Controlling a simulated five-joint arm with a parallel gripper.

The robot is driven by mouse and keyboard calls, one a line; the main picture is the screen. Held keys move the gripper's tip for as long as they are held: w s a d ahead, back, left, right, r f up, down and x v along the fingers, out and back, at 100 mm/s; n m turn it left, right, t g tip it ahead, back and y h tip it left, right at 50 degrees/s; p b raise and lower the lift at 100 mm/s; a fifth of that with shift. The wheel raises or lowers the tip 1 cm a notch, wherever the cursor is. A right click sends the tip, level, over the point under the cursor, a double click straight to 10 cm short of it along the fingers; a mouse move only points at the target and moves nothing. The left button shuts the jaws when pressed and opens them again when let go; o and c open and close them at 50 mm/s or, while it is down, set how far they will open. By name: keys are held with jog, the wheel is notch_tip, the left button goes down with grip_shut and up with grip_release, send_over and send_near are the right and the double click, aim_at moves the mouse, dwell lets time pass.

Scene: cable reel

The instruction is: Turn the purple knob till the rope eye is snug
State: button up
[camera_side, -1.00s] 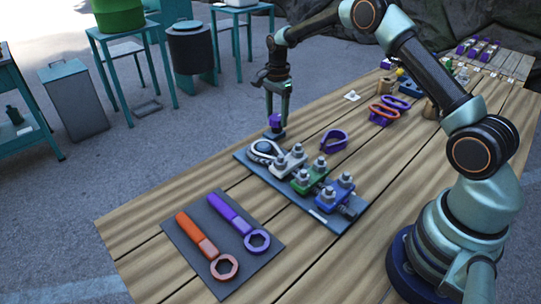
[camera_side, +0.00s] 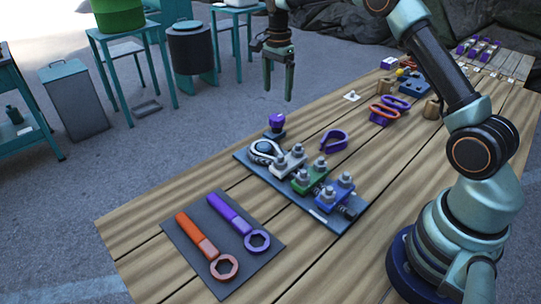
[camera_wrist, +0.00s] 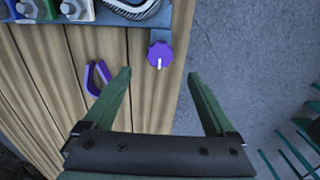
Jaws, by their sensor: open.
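The purple knob (camera_side: 277,121) stands on a small dark block at the far end of the blue-grey fixture plate (camera_side: 241,157). From above, in the wrist view, the knob (camera_wrist: 160,54) is scalloped with a white pointer line toward the bottom of the picture. The rope eye (camera_side: 264,150) loops around a round dark post beside the knob; I cannot tell how tightly it sits. White, green and blue clamps (camera_side: 309,177) with bolts line the plate. My gripper (camera_side: 279,97) is open and empty, raised above the knob and apart from it. Its fingers also show in the wrist view (camera_wrist: 160,85).
A loose purple thimble (camera_side: 334,140) lies on the table right of the plate. Orange and purple ring wrenches (camera_side: 240,222) lie on a dark mat in front. Orange and purple handled pieces (camera_side: 388,108) lie farther back. The table edge runs close beside the knob.

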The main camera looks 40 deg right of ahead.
jog(key=shift+r, duration=1.6)
jog(key=s+a+r+n+t, duration=0.3)
jog(key=s+a+r+n, duration=0.3)
jog(key=s+r+n, duration=0.4)
jog(key=s+a+f+n+t, duration=0.1)
jog(key=s+a+n, duration=0.1)
jog(key=s+n, duration=0.2)
jog(key=s+a+f+n+t, duration=0.1)
jog(key=s+n, duration=0.3)
jog(key=s, duration=0.7)
jog(key=shift+a+f+t, duration=0.2)
jog(key=shift+a+t, duration=0.1)
jog(key=shift+a, duration=0.2)
